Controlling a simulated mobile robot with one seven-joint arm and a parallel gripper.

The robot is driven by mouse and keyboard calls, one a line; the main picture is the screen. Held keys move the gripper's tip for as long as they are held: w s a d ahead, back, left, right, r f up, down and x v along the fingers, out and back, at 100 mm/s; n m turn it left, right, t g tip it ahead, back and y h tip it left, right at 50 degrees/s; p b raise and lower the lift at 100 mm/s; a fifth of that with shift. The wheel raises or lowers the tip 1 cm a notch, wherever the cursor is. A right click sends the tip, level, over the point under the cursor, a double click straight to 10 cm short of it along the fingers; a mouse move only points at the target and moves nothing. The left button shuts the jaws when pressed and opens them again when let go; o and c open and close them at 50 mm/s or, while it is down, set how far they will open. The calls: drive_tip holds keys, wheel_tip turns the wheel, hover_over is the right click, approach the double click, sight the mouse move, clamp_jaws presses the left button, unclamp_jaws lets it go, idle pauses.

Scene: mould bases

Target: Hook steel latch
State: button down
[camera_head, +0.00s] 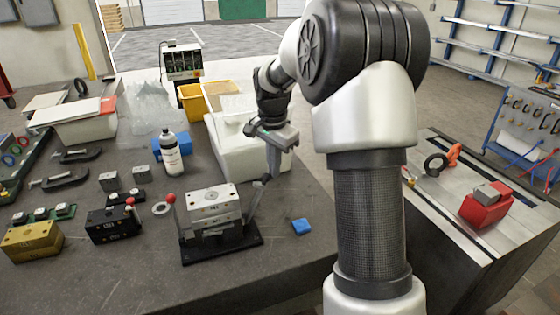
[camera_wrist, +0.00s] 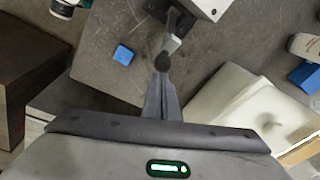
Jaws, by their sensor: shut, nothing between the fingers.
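The mould base (camera_head: 210,203) is a stack of steel blocks on a black plate (camera_head: 248,243) near the bench's front edge. A corner of the stack shows in the wrist view (camera_wrist: 208,5). The steel latch (camera_wrist: 174,40) is a short bar beside the stack, slanting outward from its side. It shows thin and dark right of the stack in the head view (camera_head: 254,196). My gripper (camera_head: 264,180) is shut and empty, its tip at the latch's outer end. In the wrist view the fingers (camera_wrist: 162,78) meet a dark round end there; contact is unclear.
A blue block (camera_head: 301,227) lies right of the plate. A white bin (camera_head: 235,150) stands behind my gripper, and a white bottle (camera_head: 171,153) stands behind the stack. A black block with a red-knobbed lever (camera_head: 112,226) and a brass block (camera_head: 32,241) sit left.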

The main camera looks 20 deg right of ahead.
drive_tip(key=shift+a, duration=0.15)
drive_tip(key=a+r+h+b, duration=0.2)
drive_tip(key=a+h+b, duration=0.1)
drive_tip(key=a, duration=0.6)
drive_tip(key=shift+r+h, duration=0.15)
drive_tip(key=shift+h, duration=0.35)
drive_tip(key=shift+a, duration=0.25)
drive_tip(key=w+d, duration=0.2)
drive_tip(key=d, duration=0.2)
drive_tip(key=v, duration=1)
drive_tip(key=shift+s+a+r, duration=0.15)
drive_tip(key=shift+a+r, duration=0.05)
drive_tip(key=shift+r, duration=0.05)
